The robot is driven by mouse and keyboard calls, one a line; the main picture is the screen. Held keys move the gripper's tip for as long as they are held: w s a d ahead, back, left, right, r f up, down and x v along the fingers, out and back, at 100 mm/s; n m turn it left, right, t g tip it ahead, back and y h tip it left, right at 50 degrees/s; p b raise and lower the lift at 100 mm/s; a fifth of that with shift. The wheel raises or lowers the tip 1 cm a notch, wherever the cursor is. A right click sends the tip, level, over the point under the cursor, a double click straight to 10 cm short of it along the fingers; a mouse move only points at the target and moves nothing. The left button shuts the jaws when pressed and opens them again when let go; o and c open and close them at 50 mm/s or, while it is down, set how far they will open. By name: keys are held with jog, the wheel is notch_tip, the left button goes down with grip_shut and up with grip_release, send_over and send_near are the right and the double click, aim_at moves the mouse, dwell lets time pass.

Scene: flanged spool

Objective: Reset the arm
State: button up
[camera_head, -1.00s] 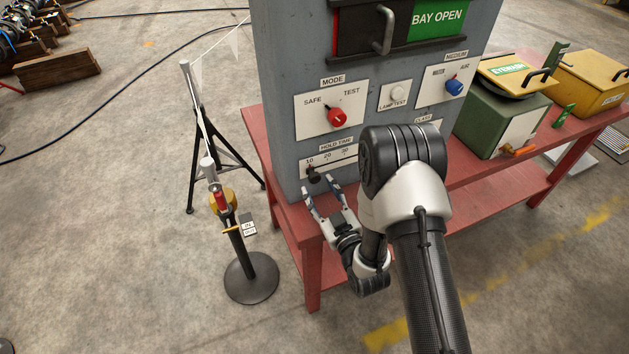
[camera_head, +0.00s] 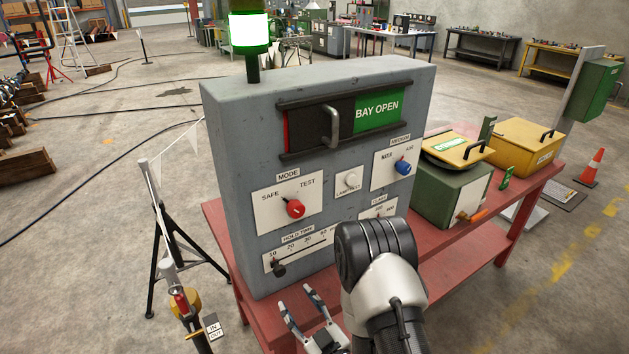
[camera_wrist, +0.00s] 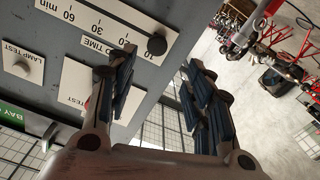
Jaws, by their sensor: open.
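My gripper (camera_head: 303,310) is open and empty in the head view, low in front of the grey control cabinet (camera_head: 228,150). It is below and to the right of the black hold-time slider knob (camera_head: 279,269), which sits at the left end of its scale near 10. In the wrist view the two fingers (camera_wrist: 160,95) are spread apart, with the slider knob (camera_wrist: 157,45) beyond them and apart from them. My arm hides part of the cabinet's lower right front.
The cabinet stands on a red table (camera_head: 237,290) with a green box (camera_head: 450,195) and a yellow box (camera_head: 527,147) to the right. A black tripod stand (camera_head: 158,240) and a post with a tag (camera_head: 185,305) stand left. A green lamp (camera_head: 250,30) glows on top.

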jog(key=w+d+r+g+h, duration=0.2)
jog(key=w+d+r+h, duration=0.15)
jog(key=w+r, duration=0.3)
jog(key=s+d+r+m+g+h, duration=0.2)
jog(key=s+d+r+m+h, duration=0.15)
jog(key=d+r, duration=0.55)
jog(key=s+d+r+m+g+h, duration=0.1)
jog(key=s+d+r+m+g, duration=0.1)
jog(key=s, duration=0.7)
jog(key=s+d+r+m+g+h, duration=0.1)
jog(key=s+d+r+m+g, duration=0.1)
jog(key=s, duration=0.7)
jog(key=s+d+r+m+g+h, duration=0.1)
jog(key=s+d+r+m+g, duration=0.1)
jog(key=s, duration=0.7)
jog(key=shift+s+d+r, duration=0.15)
jog(key=shift+d+r, duration=0.4)
jog(key=shift+r, duration=0.15)
